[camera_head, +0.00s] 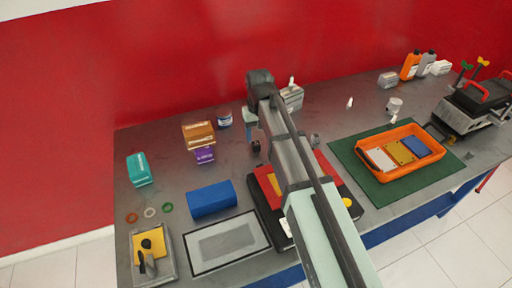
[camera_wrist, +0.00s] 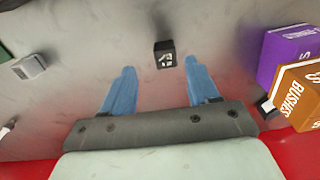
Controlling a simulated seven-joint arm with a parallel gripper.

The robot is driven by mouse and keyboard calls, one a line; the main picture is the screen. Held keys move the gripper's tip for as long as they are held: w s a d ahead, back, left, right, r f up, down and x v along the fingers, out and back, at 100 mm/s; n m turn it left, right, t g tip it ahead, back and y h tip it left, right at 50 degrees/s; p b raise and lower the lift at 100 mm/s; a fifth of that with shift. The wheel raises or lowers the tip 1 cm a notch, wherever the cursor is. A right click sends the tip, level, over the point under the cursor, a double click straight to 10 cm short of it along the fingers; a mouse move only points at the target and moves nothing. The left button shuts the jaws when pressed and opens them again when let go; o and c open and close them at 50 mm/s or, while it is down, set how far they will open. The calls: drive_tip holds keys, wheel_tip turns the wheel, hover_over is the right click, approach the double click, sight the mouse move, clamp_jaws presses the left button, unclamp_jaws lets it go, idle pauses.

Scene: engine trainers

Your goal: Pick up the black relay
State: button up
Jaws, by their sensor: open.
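The black relay (camera_wrist: 164,54) is a small dark cube with white marking on its top. In the wrist view it lies on the grey bench, just beyond my fingertips and between their lines, nearer the right finger. My gripper (camera_wrist: 160,68) is open and empty, with two blue fingers spread apart. In the head view a small dark block (camera_head: 256,146), apparently the relay, sits below my gripper (camera_head: 250,120), partly beside my arm. My arm hides some of the bench there.
Brown (camera_head: 198,133) and purple (camera_head: 204,155) boxes stand left of the relay in the head view. A grey block (camera_wrist: 30,67) lies at the wrist view's left. A blue box (camera_head: 211,198) and an orange tray (camera_head: 368,170) are farther off. Bare bench surrounds the relay.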

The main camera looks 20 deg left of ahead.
sight(256, 143)
drive_tip(key=shift+s+a+f, duration=0.15)
drive_tip(key=shift+f, duration=0.9)
drive_tip(key=shift+s+a+f, duration=0.1)
drive_tip(key=shift+s+f, duration=0.05)
drive_tip(key=shift+f, duration=1.45)
drive_tip(key=shift+c, duration=0.3)
drive_tip(key=c, duration=1)
drive_tip(key=shift+o, duration=0.2)
